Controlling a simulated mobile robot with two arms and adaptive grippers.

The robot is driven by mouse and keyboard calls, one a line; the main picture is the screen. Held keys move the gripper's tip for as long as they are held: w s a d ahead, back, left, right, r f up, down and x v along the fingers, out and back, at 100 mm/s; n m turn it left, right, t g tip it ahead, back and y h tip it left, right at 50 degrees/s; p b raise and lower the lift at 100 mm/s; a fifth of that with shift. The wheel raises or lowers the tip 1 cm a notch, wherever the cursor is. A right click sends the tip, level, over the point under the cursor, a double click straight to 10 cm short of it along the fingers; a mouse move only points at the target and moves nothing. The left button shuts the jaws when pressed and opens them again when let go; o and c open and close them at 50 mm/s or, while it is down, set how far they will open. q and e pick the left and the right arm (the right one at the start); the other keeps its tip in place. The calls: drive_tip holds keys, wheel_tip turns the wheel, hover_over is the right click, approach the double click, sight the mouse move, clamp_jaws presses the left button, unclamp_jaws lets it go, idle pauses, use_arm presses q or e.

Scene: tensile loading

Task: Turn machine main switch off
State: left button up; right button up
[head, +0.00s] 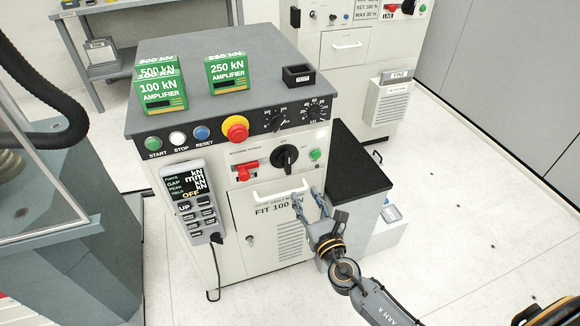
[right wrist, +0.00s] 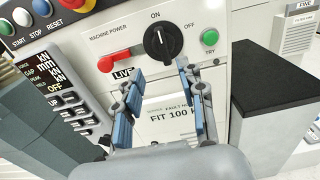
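My right gripper (head: 309,193) is below the knob, in front of the cabinet door. In the right wrist view its two blue-padded fingers (right wrist: 158,75) are spread apart and empty, with their tips just below the knob and apart from it. My left gripper is not in view.
A red handle (head: 246,171) sits left of the knob and a green TRY button (head: 315,155) right of it. A door handle (head: 281,193) is below. A handheld controller (head: 190,200) hangs at the left. A black-topped side unit (head: 357,165) stands at right.

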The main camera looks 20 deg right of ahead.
approach(289, 164)
drive_tip(key=w, duration=0.7)
drive_tip(key=shift+a, duration=0.1)
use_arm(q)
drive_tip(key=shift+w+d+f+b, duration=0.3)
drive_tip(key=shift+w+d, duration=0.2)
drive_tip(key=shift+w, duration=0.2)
use_arm(e)
drive_tip(key=shift+w+r, duration=0.1)
drive_tip(key=shift+w, duration=0.7)
drive_tip(key=shift+c, duration=0.2)
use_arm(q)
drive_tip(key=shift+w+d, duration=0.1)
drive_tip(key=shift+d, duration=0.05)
use_arm(e)
clamp_jaws()
